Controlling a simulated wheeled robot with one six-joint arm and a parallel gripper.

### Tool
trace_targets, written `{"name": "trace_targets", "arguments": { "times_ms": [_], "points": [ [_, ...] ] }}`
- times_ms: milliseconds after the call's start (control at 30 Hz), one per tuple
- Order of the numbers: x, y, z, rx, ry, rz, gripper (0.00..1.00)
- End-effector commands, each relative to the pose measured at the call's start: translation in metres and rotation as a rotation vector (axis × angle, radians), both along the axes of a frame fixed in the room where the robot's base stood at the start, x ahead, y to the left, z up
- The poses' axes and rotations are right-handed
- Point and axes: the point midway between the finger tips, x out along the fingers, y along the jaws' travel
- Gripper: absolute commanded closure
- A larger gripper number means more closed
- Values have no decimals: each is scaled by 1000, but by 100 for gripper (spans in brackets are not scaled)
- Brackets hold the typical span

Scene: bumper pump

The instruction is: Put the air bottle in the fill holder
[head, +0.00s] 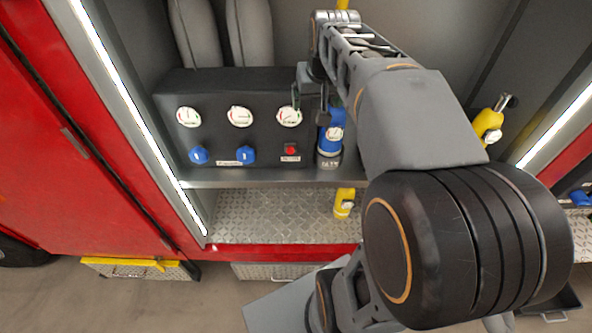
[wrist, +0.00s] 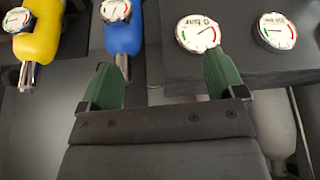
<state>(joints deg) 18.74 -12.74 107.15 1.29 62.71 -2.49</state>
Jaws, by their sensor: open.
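A yellow bottle (head: 487,124) leans at the right wall; a yellow bottle (wrist: 38,35) also shows in the wrist view. Another yellow bottle (head: 344,203) is on the lower deck. My gripper (head: 312,92) is open and empty beside the panel's right end, and its green fingers (wrist: 162,78) are apart.
The black control panel (head: 232,133) carries gauges, blue knobs and a red button. Grey cylinders (head: 249,35) stand behind it. A lit left post (head: 122,90) edges the compartment. The treadplate deck (head: 265,215) below is mostly clear. My arm hides much of the right side.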

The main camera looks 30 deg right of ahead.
Motion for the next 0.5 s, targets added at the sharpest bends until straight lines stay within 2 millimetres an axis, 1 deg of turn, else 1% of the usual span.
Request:
{"name": "trace_targets", "arguments": {
  "times_ms": [33,100,200,333,400,500],
  "points": [
    [-16,25,-10,-2,-4,48,11],
    [-37,52,-28,-2,-7,102,11],
    [-65,81,-54,-4,-10,172,11],
    [-94,104,-82,-4,-14,237,11],
    [-104,111,-92,-4,-14,259,11],
    [-112,116,-101,-4,-14,278,11]
  ]
}}
